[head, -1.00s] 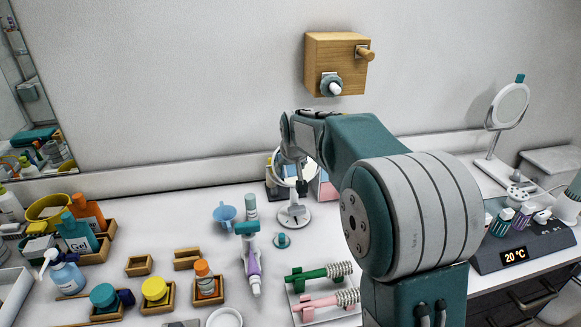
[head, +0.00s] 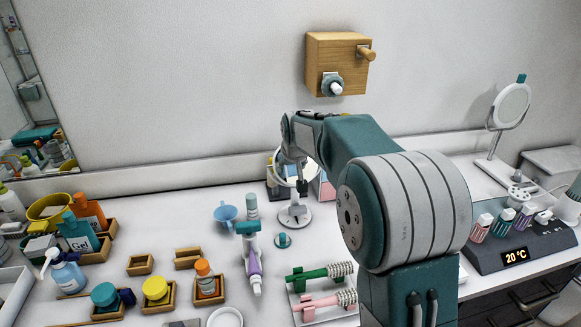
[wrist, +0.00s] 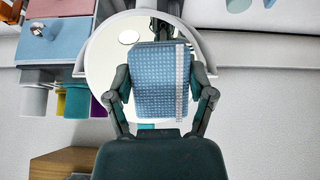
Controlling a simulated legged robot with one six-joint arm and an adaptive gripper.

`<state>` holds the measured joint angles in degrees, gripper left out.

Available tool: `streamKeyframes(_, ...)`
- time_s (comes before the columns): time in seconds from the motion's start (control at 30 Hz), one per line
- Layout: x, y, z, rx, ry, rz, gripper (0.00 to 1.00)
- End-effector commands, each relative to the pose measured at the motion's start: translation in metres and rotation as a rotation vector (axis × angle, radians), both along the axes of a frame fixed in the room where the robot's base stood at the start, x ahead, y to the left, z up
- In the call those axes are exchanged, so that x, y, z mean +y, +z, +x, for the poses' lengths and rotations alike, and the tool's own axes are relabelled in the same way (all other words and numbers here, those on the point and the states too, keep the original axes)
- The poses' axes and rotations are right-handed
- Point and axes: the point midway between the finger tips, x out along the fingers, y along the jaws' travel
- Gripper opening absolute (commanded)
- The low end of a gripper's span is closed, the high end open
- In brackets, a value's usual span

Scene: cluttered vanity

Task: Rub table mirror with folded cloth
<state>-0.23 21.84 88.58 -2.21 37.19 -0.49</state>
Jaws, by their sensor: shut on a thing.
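The table mirror (head: 311,172) is round with a pale rim on a white stand, behind my gripper in the head view. In the wrist view its round face (wrist: 104,52) fills the area behind the cloth. The folded cloth (wrist: 154,82) is blue, with a waffle texture and a pale stripe near its right side. My gripper (wrist: 160,92) is shut on the cloth, one finger at each side. The cloth overlaps the lower part of the mirror face in the wrist view; I cannot tell whether it touches. My gripper (head: 301,183) hides much of the mirror in the head view.
A second round mirror (head: 512,105) on a stand is at the right. A wooden wall block (head: 338,62) is above. Bottles crowd the left.

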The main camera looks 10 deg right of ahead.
Motion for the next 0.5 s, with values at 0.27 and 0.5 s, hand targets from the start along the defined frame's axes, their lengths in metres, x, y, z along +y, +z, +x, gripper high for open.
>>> streamKeyframes(0.27, -0.023, 0.000, 0.000, 0.000, -0.004, 0.000, 0.32)
streamKeyframes(0.5, -0.038, 0.000, -0.001, 0.000, -0.003, 0.001, 0.32)
